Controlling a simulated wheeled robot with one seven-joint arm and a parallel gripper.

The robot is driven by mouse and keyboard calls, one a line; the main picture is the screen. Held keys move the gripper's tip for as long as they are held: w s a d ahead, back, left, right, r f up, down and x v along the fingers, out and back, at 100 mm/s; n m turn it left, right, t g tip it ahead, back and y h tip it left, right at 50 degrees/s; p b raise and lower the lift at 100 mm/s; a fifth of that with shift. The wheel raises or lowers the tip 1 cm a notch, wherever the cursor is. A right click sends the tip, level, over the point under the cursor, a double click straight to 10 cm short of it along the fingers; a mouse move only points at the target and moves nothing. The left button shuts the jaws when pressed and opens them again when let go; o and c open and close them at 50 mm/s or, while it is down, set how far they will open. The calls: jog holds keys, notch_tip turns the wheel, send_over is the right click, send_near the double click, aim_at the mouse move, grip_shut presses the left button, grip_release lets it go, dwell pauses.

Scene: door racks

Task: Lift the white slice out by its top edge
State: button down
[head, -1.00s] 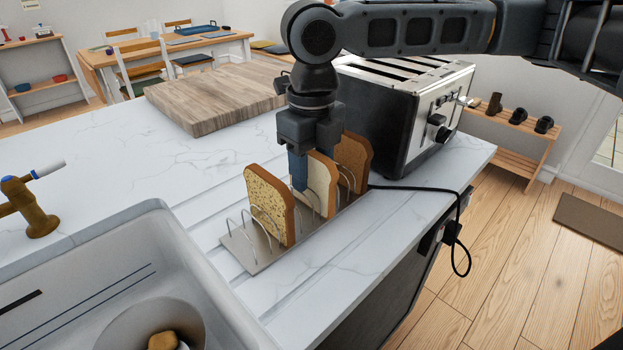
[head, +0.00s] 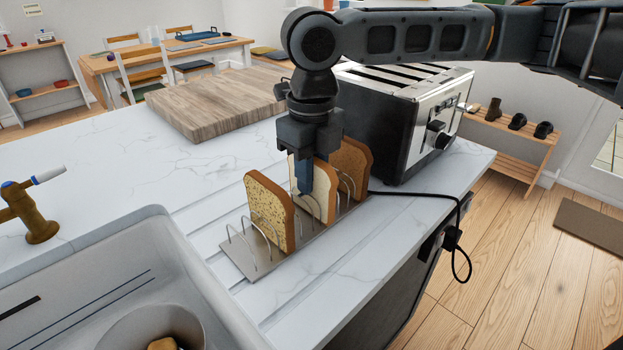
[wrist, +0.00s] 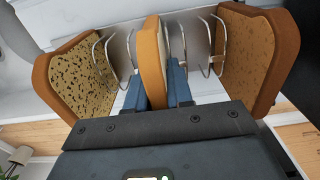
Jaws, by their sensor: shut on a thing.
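The white slice (head: 324,190) stands upright in the middle of the metal toast rack (head: 249,256), between wire loops. In the wrist view the white slice (wrist: 153,62) shows edge-on with its brown crust toward me. My gripper (head: 304,183) points down over it and is shut on its top edge. In the wrist view the blue fingers of my gripper (wrist: 160,88) lie on either side of the slice. A seeded slice (head: 268,212) stands at the near left end of the rack.
A black and steel toaster (head: 400,115) stands close behind the rack, with its black cord (head: 420,194) running over the counter edge. A wooden board (head: 215,100) lies at the back left. A sink (head: 165,240) is at the front left.

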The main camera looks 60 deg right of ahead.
jog(key=shift+r, duration=0.45)
notch_tip(320, 180, up, 3)
jog(key=shift+r, duration=0.15)
jog(key=s+a+r+b, duration=0.3)
jog(key=s+r, duration=0.3)
jog(key=s, duration=0.5)
notch_tip(320, 180, up, 10)
jog(key=p, duration=0.9)
jog(key=shift+a+r+p, duration=0.2)
jog(key=shift+a+p, duration=0.1)
jog(key=shift+p, duration=0.05)
